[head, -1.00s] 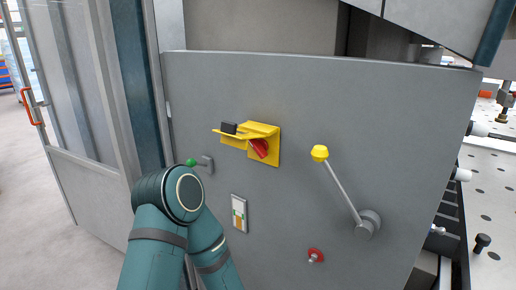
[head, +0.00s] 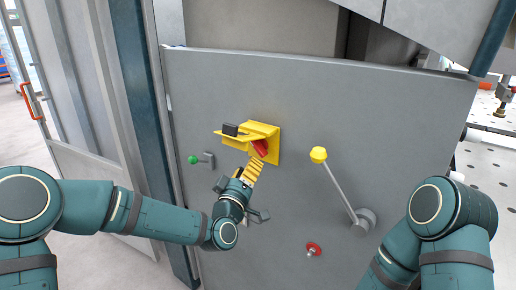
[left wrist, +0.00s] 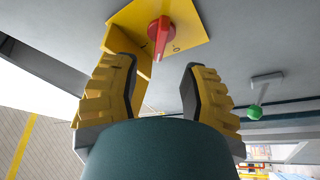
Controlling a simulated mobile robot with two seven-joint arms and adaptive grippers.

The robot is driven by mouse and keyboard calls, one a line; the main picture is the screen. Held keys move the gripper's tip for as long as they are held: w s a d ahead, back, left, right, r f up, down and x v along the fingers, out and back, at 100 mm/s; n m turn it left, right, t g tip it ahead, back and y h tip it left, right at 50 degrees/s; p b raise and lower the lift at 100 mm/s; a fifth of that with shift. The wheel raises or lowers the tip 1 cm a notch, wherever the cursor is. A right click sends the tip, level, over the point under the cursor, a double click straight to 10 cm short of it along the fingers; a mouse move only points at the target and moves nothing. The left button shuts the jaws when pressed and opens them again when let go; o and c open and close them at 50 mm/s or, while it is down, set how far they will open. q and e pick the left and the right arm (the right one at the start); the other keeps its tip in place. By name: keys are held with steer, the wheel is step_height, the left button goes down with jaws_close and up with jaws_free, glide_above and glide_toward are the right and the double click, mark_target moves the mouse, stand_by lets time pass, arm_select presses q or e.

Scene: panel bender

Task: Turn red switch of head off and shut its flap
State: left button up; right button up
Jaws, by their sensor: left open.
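The red switch (head: 260,147) sits on a yellow plate (head: 272,153) on the grey panel. Its yellow flap (head: 262,129) stands open, sticking out from the plate above the switch, with a black block (head: 230,129) at its outer end. My left gripper (head: 254,165) is just below the switch, pointing up at it. In the left wrist view, the ribbed yellow fingers (left wrist: 155,75) are spread and empty. The red switch (left wrist: 160,35) lies ahead between them, not visibly touched, and the flap (left wrist: 126,50) is close beside the left finger. My right gripper is out of view.
A green knob (head: 193,159) is left of my left gripper. A lever with a yellow knob (head: 318,154) stands to the right, with a red knob (head: 313,249) lower down. My right arm is at the lower right. A perforated table (head: 490,175) lies beyond the panel.

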mark_target(257, 150)
arm_select(q)
steer(key=x, duration=0.8)
steer(key=shift+w+d+r, duration=0.1)
steer(key=shift+w, duration=0.2)
jaws_close()
